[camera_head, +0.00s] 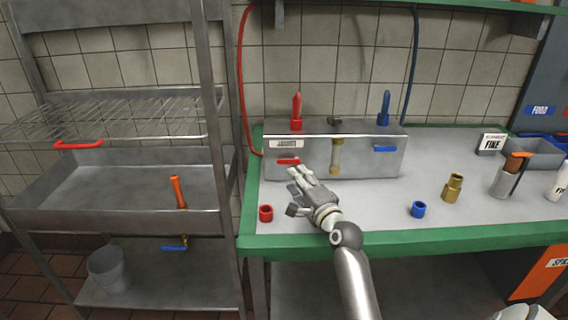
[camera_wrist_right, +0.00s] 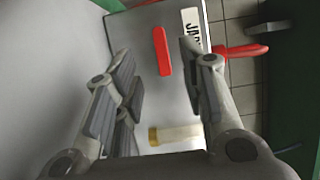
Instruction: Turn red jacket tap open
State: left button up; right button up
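A grey metal box (camera_head: 350,160) stands on the bench, with a white label (camera_head: 287,143) on its front left. The red tap lever (camera_head: 288,161) lies about horizontal below that label. In the right wrist view, the red lever (camera_wrist_right: 162,50) is ahead, between the finger lines, beside the label (camera_wrist_right: 191,30), whose text starts with "JA". My right gripper (camera_head: 301,176) is just in front of the lever. In the wrist view its fingers (camera_wrist_right: 158,78) are spread apart with nothing between the pads. Contact with the lever cannot be told.
A blue lever (camera_head: 385,149) is on the box's right side, with a brass-coloured pipe (camera_head: 337,156) between. Red (camera_head: 297,108) and blue (camera_head: 385,106) upright fittings stand on top. A red ring (camera_head: 266,213), blue ring (camera_head: 418,209) and brass fitting (camera_head: 453,188) stand on the bench.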

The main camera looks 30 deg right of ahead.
aim_at(283, 162)
jog(key=w, duration=0.5)
jog(key=shift+d, duration=0.4)
jog(key=w, duration=0.2)
jog(key=shift+w+d, duration=0.25)
jog(key=shift+w, duration=0.5)
jog(key=shift+c, duration=1.2)
pick_arm(q)
jog(key=shift+s, duration=0.45)
pick_arm(e)
grip_shut()
